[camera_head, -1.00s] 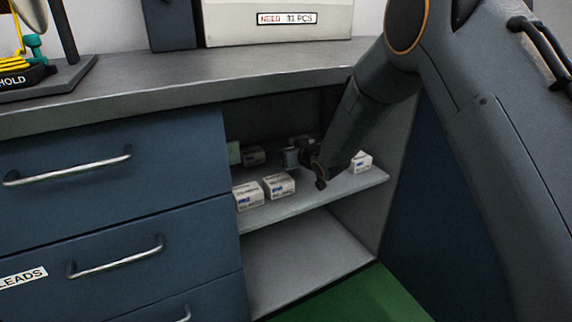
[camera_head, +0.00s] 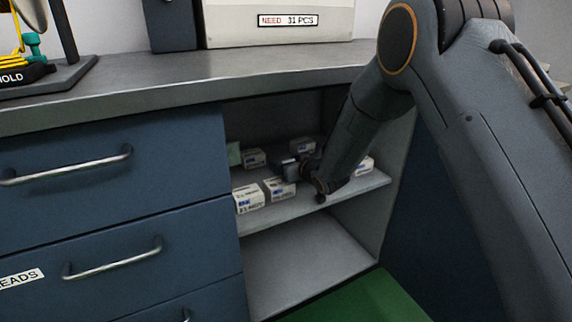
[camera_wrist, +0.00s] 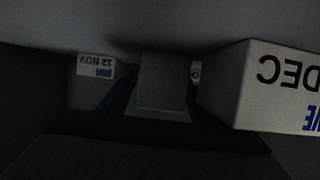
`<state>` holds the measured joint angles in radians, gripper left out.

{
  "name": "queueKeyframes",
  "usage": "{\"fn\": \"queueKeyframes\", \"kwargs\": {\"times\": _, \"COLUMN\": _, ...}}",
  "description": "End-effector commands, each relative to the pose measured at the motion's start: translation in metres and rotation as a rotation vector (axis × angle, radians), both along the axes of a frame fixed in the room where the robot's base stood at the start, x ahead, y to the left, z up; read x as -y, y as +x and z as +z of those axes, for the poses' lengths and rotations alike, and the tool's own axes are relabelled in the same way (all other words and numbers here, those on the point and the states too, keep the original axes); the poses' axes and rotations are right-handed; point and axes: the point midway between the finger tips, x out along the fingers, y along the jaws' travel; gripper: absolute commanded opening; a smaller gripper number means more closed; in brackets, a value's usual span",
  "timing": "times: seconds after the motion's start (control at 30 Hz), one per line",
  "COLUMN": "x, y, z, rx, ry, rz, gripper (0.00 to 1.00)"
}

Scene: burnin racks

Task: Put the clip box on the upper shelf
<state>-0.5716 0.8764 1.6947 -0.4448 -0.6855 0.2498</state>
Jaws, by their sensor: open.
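Several small white labelled boxes stand on the upper shelf (camera_head: 335,193) of the open cabinet bay; I cannot tell which is the clip box. Two are at the front, a left box (camera_head: 249,199) and a middle box (camera_head: 279,191). Two stand behind, a back-left box (camera_head: 252,160) and a back-right box (camera_head: 303,145). A right box (camera_head: 367,166) is partly hidden by my arm. My gripper (camera_head: 285,167) is open, inside the bay, just behind and above the middle box. The wrist view is dark, showing a near box marked DEC (camera_wrist: 270,88) and a farther one marked 12 NOV (camera_wrist: 95,67), both upside down.
The worktop (camera_head: 180,75) overhangs the bay from above. Blue drawers (camera_head: 110,165) with metal handles stand to its left. A green card (camera_head: 233,154) is at the shelf's left side. The lower compartment (camera_head: 305,260) looks empty. A large bin (camera_head: 275,25) stands on the worktop.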

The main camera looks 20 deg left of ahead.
Motion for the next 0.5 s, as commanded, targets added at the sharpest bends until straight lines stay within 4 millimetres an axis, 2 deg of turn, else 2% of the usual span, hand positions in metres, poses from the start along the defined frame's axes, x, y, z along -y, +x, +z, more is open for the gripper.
{"fn": "queueKeyframes", "kwargs": {"times": 0.1, "x": 0.000, "y": 0.000, "z": 0.003, "rx": 0.001, "ry": 0.001, "rz": 0.000, "gripper": 0.57}}
{"fn": "queueKeyframes", "kwargs": {"times": 0.23, "x": 0.010, "y": -0.008, "z": 0.009, "rx": 0.000, "ry": 0.000, "rz": -0.001, "gripper": 0.57}}
{"fn": "queueKeyframes", "kwargs": {"times": 0.5, "x": 0.049, "y": -0.041, "z": 0.028, "rx": -0.001, "ry": -0.001, "rz": -0.002, "gripper": 0.57}}
